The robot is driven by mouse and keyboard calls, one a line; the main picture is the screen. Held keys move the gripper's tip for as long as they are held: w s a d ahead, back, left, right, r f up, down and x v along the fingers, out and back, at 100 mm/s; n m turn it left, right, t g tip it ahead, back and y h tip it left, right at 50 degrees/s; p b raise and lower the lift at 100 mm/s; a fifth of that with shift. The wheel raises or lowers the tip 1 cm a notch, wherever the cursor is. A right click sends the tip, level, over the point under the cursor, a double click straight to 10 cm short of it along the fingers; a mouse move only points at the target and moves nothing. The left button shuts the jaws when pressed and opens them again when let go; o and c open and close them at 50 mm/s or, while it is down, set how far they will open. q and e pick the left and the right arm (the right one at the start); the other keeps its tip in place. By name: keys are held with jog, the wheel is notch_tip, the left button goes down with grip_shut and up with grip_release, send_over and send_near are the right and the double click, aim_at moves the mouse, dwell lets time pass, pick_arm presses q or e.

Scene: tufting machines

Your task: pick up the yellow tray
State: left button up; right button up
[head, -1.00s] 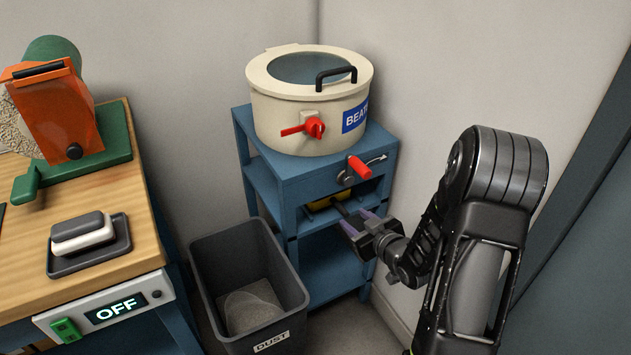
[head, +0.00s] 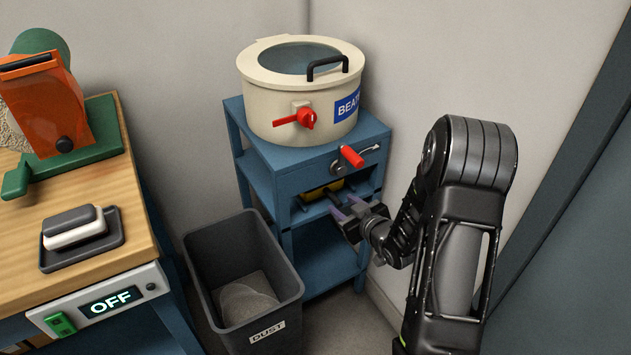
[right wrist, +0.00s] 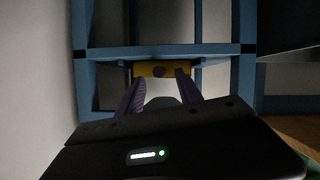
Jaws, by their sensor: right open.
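The yellow tray (head: 322,190) sits inside the upper opening of the blue stand, under the beater's red handle. Only part of it shows in the head view. In the right wrist view its yellow front (right wrist: 150,69) faces me, with a dark round spot in the middle. My right gripper (head: 338,206) is at the front of the stand, just before the tray. Its purple fingers (right wrist: 161,88) are open, one toward each side of the yellow front, with nothing seen held between them. I cannot tell whether they touch the tray. My left gripper is not in view.
The blue stand (head: 285,165) carries a cream beater drum (head: 300,105) with red handles. A grey dust bin (head: 290,300) stands before it at left. A wooden bench (head: 130,235) with an orange and green machine is at far left. A wall rises at right.

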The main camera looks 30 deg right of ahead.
aim_at(339, 202)
jog(key=x, duration=0.4)
jog(key=shift+w+f, duration=0.15)
jog(key=shift+w, duration=0.2)
jog(key=shift+c, duration=0.2)
grip_shut()
dwell(0.3)
